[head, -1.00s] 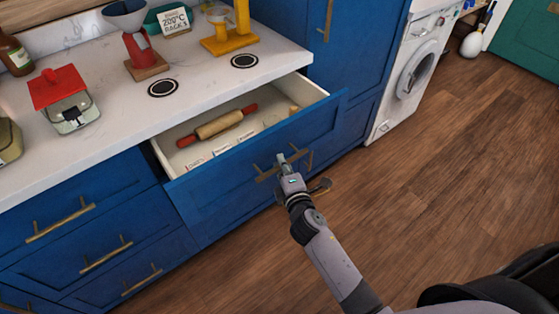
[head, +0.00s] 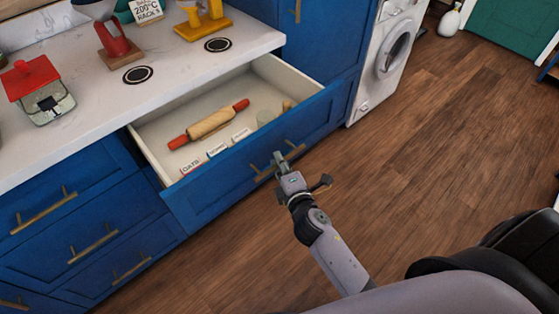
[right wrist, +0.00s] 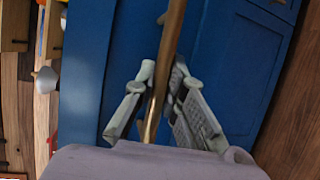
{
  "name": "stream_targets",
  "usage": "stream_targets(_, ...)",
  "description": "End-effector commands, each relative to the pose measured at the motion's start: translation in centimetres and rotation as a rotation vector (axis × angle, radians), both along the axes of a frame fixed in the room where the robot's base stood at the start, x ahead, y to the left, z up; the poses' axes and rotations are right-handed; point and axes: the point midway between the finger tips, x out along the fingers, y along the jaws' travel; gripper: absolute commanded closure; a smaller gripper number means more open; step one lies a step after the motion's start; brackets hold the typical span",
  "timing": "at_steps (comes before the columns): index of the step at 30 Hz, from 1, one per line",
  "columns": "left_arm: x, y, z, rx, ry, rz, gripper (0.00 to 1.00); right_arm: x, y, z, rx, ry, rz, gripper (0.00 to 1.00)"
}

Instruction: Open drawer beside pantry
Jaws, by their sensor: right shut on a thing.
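The drawer (head: 240,170) beside the tall blue pantry cabinet (head: 325,45) stands well open, with its white inside showing. A rolling pin (head: 209,124) with red ends, several small labelled items (head: 217,150) and a pale round thing lie in it. My right gripper (head: 279,160) is at the brass handle (head: 293,148) on the drawer's blue front. In the right wrist view its fingers (right wrist: 155,100) are shut around the brass bar (right wrist: 168,60). My left gripper is not in view.
The white counter (head: 85,100) above holds a red-lidded jar (head: 45,100), a red appliance (head: 113,42) and a yellow stand (head: 203,22). A washing machine (head: 385,60) stands right of the pantry. The wooden floor (head: 430,150) at right is clear.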

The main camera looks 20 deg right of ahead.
Motion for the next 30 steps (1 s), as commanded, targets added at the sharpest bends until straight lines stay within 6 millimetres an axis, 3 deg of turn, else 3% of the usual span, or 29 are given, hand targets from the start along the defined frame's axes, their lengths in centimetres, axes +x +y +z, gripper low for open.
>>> stream_targets(10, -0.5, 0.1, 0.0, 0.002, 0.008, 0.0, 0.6, 0.0, 0.0, 0.0, -0.001, 0.0, 0.0, 0.68)
stream_targets(20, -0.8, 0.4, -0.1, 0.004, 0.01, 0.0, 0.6, -0.2, 0.0, 0.0, 0.0, 0.0, 0.0, 0.68)
stream_targets(26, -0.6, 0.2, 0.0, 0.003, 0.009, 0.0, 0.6, -2.5, 0.1, 0.3, 0.001, 0.003, 0.0, 0.68)
stream_targets(30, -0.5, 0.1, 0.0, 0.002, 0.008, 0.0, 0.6, -5.4, 0.3, 0.8, 0.002, 0.004, -0.002, 0.68)
